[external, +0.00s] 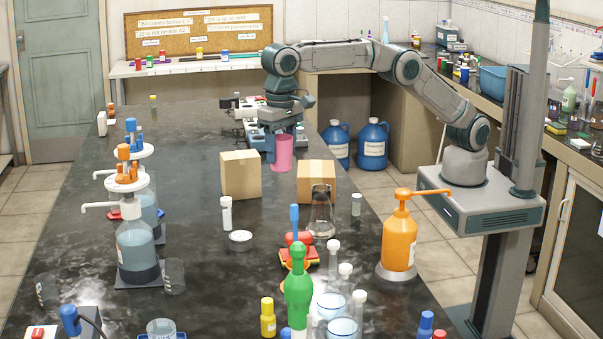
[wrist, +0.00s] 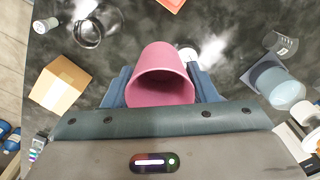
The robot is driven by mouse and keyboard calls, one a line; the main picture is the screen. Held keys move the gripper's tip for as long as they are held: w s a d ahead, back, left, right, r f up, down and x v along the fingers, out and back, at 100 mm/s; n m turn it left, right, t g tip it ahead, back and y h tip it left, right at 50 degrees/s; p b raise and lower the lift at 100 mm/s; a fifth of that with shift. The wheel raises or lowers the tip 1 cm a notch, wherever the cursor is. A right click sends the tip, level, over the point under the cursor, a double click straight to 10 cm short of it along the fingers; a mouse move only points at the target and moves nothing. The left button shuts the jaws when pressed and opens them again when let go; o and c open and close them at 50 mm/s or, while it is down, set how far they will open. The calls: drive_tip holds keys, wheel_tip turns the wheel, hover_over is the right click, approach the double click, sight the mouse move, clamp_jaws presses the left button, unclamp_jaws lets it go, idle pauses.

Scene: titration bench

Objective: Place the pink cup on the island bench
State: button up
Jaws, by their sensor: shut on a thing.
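The pink cup (external: 281,153) is between the fingers of my gripper (external: 276,150) in the external view, at the far part of the dark island bench (external: 180,220). In the wrist view the pink cup (wrist: 165,75) fills the space between the two blue-grey fingers of my gripper (wrist: 160,88), which is shut on it. The cup's open rim faces the wrist camera. The cup looks upright in the external view. I cannot tell whether its base touches the bench top.
Two cardboard boxes (external: 240,175) (external: 317,178) stand on the bench nearer the external camera. A grey instrument (external: 240,108) is behind the cup. A glass flask (external: 321,210) and an orange pump bottle (external: 399,238) stand nearer. Bare bench lies left of the boxes.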

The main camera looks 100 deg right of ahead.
drive_tip(key=s+a+n, duration=0.5)
drive_tip(key=s+a, duration=0.5)
drive_tip(key=a, duration=0.5)
drive_tip(key=s+a+n, duration=0.5)
drive_tip(key=s+a, duration=0.4)
drive_tip(key=a, duration=0.5)
drive_tip(key=f, duration=0.7)
drive_tip(key=f+p, duration=0.1)
drive_tip(key=f, duration=0.6)
drive_tip(key=f+p, duration=0.1)
drive_tip(key=f, duration=0.6)
drive_tip(key=shift+s+a, duration=0.2)
drive_tip(key=shift+a, duration=0.05)
drive_tip(key=shift+f, duration=0.2)
drive_tip(key=o, duration=1)
